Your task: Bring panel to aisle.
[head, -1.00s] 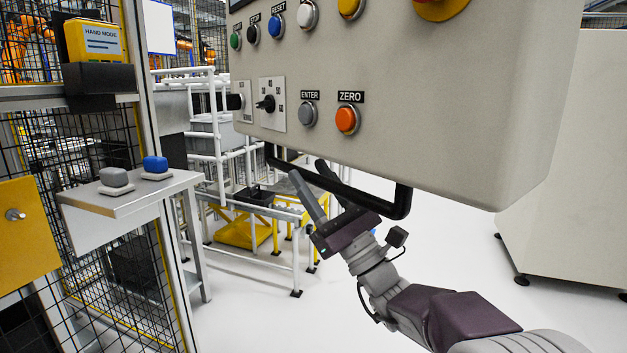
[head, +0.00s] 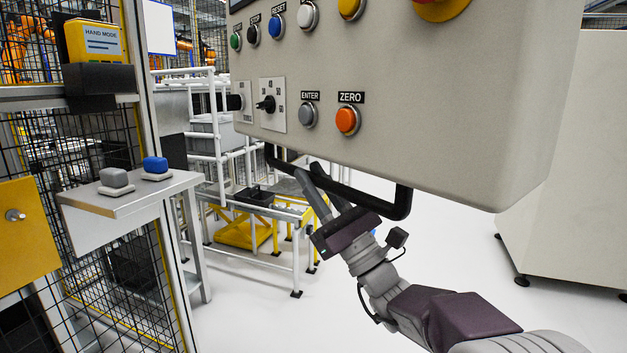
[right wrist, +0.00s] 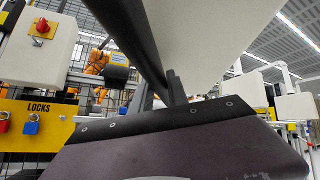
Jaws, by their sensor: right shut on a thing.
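The panel (head: 440,110) is a large beige control box with coloured buttons, a selector dial and a black bar handle (head: 375,198) along its underside. It fills the upper right of the head view, and its underside shows in the right wrist view (right wrist: 205,35). My right gripper (head: 312,178) is below the panel, shut on the black handle. In the right wrist view the handle (right wrist: 130,40) runs down between the fingers (right wrist: 160,95). My left gripper is in neither view.
A mesh fence with a small shelf (head: 130,200) carrying a grey and a blue block stands at left. A white-framed rack (head: 250,190) with a yellow base is behind the panel. A large beige cabinet (head: 575,170) stands at right. White floor (head: 340,310) between is clear.

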